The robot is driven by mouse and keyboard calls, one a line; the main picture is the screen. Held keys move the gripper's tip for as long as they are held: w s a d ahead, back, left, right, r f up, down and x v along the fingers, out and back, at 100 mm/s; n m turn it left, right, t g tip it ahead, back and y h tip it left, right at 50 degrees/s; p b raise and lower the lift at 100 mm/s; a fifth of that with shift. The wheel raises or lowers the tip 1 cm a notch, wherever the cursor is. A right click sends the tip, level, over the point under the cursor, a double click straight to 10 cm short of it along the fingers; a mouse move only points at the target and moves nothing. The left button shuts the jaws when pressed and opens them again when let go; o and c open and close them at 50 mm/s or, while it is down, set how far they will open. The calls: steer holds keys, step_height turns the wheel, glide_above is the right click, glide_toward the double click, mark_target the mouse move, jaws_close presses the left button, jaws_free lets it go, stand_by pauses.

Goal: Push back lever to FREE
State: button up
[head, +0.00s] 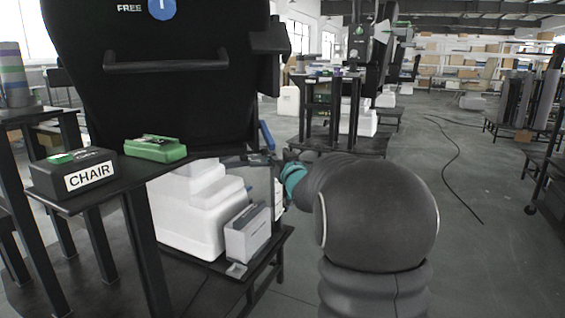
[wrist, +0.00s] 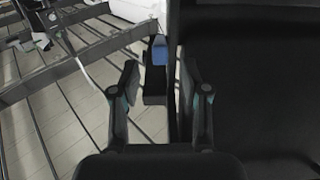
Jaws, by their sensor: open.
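A blue lever (head: 267,135) shows at the lower right edge of a large black panel (head: 160,90), which looks like a chair back. The word FREE (head: 129,8) and a blue round marker (head: 162,8) are at its top. In the wrist view, a blue part (wrist: 158,50), seemingly the same lever, shows beyond and between my fingertips, above a small dark block. My gripper (wrist: 158,82) is open, its two fingers apart with nothing gripped. I cannot tell if a finger touches the lever or panel. In the head view my arm hides the fingers.
A black box marked CHAIR (head: 75,172) and a green box (head: 155,149) stand on the dark table at left. White containers (head: 200,210) sit on a low shelf. A cable (head: 455,160) lies on the open floor at right.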

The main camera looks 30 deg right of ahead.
steer(key=shift+s+a+f, duration=0.15)
steer(key=shift+s+f, duration=0.05)
steer(key=shift+s, duration=0.95)
steer(key=shift+s+a+f, duration=0.1)
steer(key=shift+s+f, duration=0.05)
steer(key=shift+s, duration=0.95)
steer(key=s+d+f+m+g+h, duration=0.1)
steer(key=s+d+f+g+h, duration=0.15)
steer(key=f+g, duration=0.6)
steer(key=s+a+f+m+g+p, duration=0.1)
steer(key=s+a+f+g, duration=0.15)
steer(key=s+f, duration=0.6)
steer(key=s+a+r+n+g+y+p, duration=0.1)
steer(key=s+a+r+g+y+p, duration=0.1)
steer(key=s+a, duration=0.65)
steer(key=s+a+r+g+y+p, duration=0.25)
steer(key=s+a, duration=0.35)
steer(key=s, duration=0.6)
steer(key=s+a+r+n+t+p, duration=0.2)
steer(key=s+a+r+p, duration=0.2)
steer(key=s+a+r, duration=0.2)
steer(key=shift+s+a+r, duration=0.15)
steer(key=shift+a+r, duration=0.2)
steer(key=shift+a, duration=0.05)
